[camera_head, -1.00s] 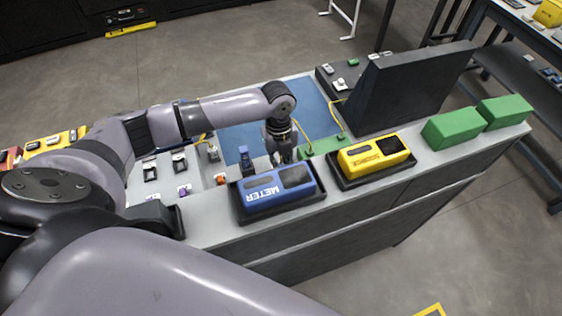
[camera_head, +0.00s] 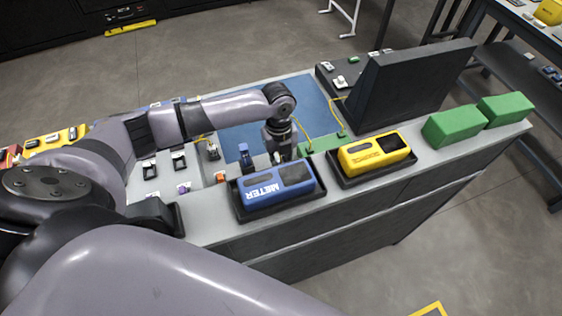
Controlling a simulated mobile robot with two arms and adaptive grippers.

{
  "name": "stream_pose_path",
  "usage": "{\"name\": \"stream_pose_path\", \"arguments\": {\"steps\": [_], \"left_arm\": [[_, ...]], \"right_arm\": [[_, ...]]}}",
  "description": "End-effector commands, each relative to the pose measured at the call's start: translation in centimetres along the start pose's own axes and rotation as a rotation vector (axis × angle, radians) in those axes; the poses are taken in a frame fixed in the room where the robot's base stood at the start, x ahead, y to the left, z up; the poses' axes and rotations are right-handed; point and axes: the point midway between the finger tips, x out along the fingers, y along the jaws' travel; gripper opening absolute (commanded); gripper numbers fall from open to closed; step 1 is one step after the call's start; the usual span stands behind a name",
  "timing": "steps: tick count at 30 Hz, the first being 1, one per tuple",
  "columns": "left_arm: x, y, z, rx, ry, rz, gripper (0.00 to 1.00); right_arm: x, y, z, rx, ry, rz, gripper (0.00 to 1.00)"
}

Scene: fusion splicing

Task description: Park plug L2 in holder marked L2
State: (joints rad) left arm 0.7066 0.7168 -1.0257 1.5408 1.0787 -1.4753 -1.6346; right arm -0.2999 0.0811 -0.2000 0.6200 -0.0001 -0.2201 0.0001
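My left gripper (camera_head: 278,157) points down over the front edge of the blue mat (camera_head: 240,142), just behind the blue METER box (camera_head: 277,187). Its fingertips are small and partly hidden by that box, so I cannot tell whether they are open or hold anything. A green strip (camera_head: 320,146) lies just right of the gripper, with thin yellow cables (camera_head: 306,130) near it. Small black-and-white parts (camera_head: 179,160) stand left of the mat. No L2 mark is legible, and I cannot single out plug L2 or its holder. My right gripper is out of view.
The yellow box (camera_head: 375,153) sits in a black tray right of the blue one. A dark upright panel (camera_head: 415,85) and green blocks (camera_head: 455,125) stand further right.

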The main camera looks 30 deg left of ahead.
Motion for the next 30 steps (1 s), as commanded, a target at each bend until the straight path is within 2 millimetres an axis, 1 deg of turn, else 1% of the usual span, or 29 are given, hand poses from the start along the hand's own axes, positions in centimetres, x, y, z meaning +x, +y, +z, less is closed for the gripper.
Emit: {"name": "stream_pose_path", "arguments": {"steps": [2,3,13,23,26,30], "left_arm": [[0.0,0.0,0.0,0.0,0.0,0.0,0.0],[0.0,0.0,0.0,0.0,0.0,0.0,0.16],[0.0,0.0,0.0,0.0,0.0,0.0,0.38],[-0.2,0.0,0.0,-0.001,0.0,0.0,0.39],[-1.0,0.0,0.1,-0.001,-0.001,-0.002,0.39],[-3.5,-0.1,0.1,0.001,-0.003,-0.004,0.39]], "right_arm": [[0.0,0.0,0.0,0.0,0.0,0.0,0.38],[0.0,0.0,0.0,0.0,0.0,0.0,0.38],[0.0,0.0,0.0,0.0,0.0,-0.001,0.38],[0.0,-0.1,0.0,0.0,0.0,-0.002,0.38],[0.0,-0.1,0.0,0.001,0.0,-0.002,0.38],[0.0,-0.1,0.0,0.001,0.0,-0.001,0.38]]}}
